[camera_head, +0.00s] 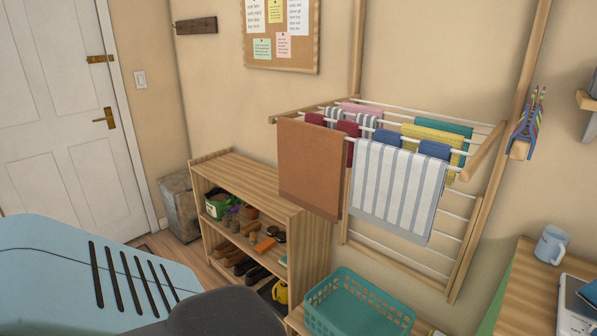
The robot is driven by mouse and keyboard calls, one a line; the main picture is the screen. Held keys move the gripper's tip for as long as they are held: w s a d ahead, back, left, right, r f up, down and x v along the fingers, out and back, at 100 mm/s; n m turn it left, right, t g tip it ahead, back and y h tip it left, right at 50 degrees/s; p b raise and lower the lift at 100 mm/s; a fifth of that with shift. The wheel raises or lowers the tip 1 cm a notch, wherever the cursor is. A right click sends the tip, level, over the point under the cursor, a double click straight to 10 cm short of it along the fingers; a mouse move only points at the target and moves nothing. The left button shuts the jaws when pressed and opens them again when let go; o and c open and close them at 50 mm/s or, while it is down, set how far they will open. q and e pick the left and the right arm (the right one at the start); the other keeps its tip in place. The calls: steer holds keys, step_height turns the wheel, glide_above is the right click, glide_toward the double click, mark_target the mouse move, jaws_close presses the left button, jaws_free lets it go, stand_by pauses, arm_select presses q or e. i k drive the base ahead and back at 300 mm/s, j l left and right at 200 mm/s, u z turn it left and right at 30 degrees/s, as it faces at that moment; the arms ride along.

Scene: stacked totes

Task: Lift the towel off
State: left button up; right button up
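Two large towels hang over the front rods of a wall-mounted wooden drying rack (482,152). One is a brown towel (309,165) on the left, and one is a white-and-grey striped towel (397,190) to its right. Smaller cloths hang behind them, among them a yellow cloth (433,137), a teal cloth (457,129), a dark red cloth (348,128) and a blue cloth (387,137). Which towel the task means is not clear from the picture. Neither of my grippers is in view.
A teal basket (358,306) stands below the rack. A wooden shelf (250,177) with shoes and pots is left of it. A white door (65,130) is at far left. Open air lies before the towels.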

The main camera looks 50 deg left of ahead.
mark_target(312, 158)
steer(key=u, duration=1.6)
